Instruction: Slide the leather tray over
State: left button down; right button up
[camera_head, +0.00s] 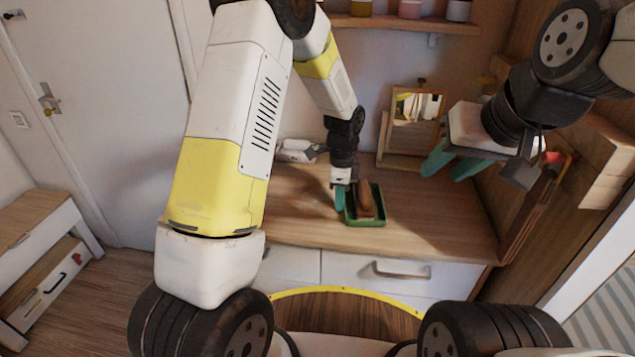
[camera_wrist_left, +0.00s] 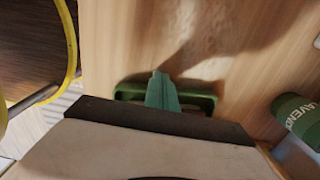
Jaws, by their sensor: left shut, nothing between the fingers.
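The tray (camera_head: 379,218) is small and rectangular with a green rim, and lies on the wooden dresser top. A brown object (camera_head: 364,198) lies in it. My left gripper (camera_head: 340,198) points down with its teal fingers shut and empty, right beside the tray's left side; I cannot tell whether they touch. In the left wrist view, the shut fingers (camera_wrist_left: 162,92) overlap the green tray (camera_wrist_left: 202,99), and the wrist body hides much of it. My right gripper (camera_head: 455,165) is raised above the right part of the dresser, its teal fingers apart and empty.
A small mirror (camera_head: 416,107) on a stand is at the back of the dresser top (camera_head: 440,215). A white item (camera_head: 297,150) lies at the back left. A green cylinder (camera_wrist_left: 298,118) with lettering shows in the left wrist view. The top right of the tray is clear.

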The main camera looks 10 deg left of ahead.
aim_at(400, 216)
pick_arm(q)
jog(key=d, duration=1.7)
jog(key=shift+s, duration=0.3)
jog(key=shift+a, duration=0.1)
